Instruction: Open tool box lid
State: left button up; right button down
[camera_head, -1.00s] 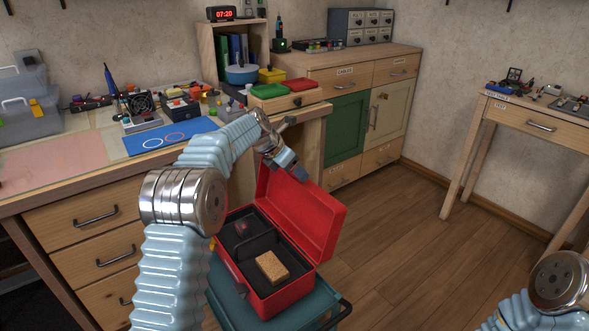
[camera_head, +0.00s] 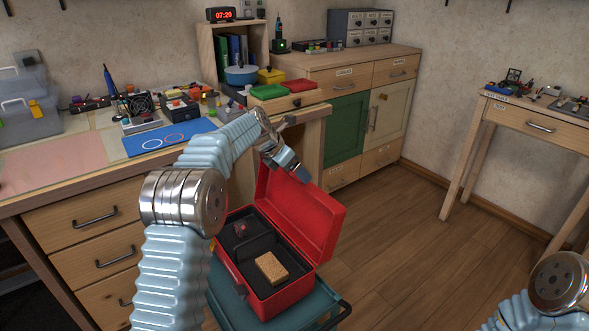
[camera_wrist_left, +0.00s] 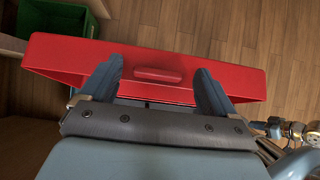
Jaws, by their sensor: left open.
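The red tool box (camera_head: 285,299) stands on a teal box, partly behind my left arm. Its lid (camera_head: 304,221) is raised and leans back to the right, so the dark inside shows, with a tan sponge-like block (camera_head: 272,267) and a small dark red item in it. My left gripper (camera_head: 301,175) is above the lid's upper left edge. In the left wrist view the lid (camera_wrist_left: 215,70) lies beyond the open fingers of the gripper (camera_wrist_left: 158,85), with a raised red bar between them. Contact with the lid cannot be told. My right gripper is not shown.
The teal box (camera_head: 323,307) has a dark handle at its right. A wooden workbench (camera_head: 75,215) with drawers is at the left, a cabinet (camera_head: 348,125) behind, a side table (camera_head: 540,122) at the right. The wooden floor between is clear.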

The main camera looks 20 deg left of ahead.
pick_arm(q)
jog(key=v, duration=1.3)
jog(key=shift+r, duration=0.2)
jog(key=shift+s, duration=0.1)
